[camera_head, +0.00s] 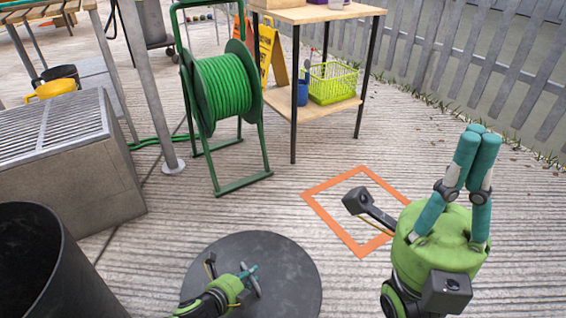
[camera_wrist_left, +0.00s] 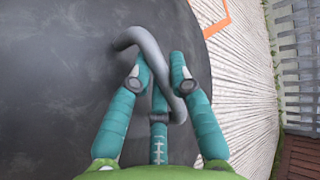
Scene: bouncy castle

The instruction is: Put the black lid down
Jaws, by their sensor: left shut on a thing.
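The black lid (camera_head: 285,262) is a wide round disc, roughly level, low in the head view. Its curved grey handle (camera_wrist_left: 158,66) shows in the left wrist view. My left gripper (camera_head: 250,275) is over the lid, shut on the handle, with teal fingers on both sides of it (camera_wrist_left: 162,72). I cannot tell whether the lid touches the ground. My right gripper (camera_head: 475,140) is at the right, fingers upward, apart from the lid. Its fingertips overlap in the view, so I cannot tell its opening.
An orange square outline (camera_head: 317,205) lies on the ribbed floor, up and right of the lid. A black bin (camera_head: 62,235) stands open at the left, near a concrete block (camera_head: 100,175). A green hose reel (camera_head: 222,90) and a wooden shelf (camera_head: 310,14) stand behind.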

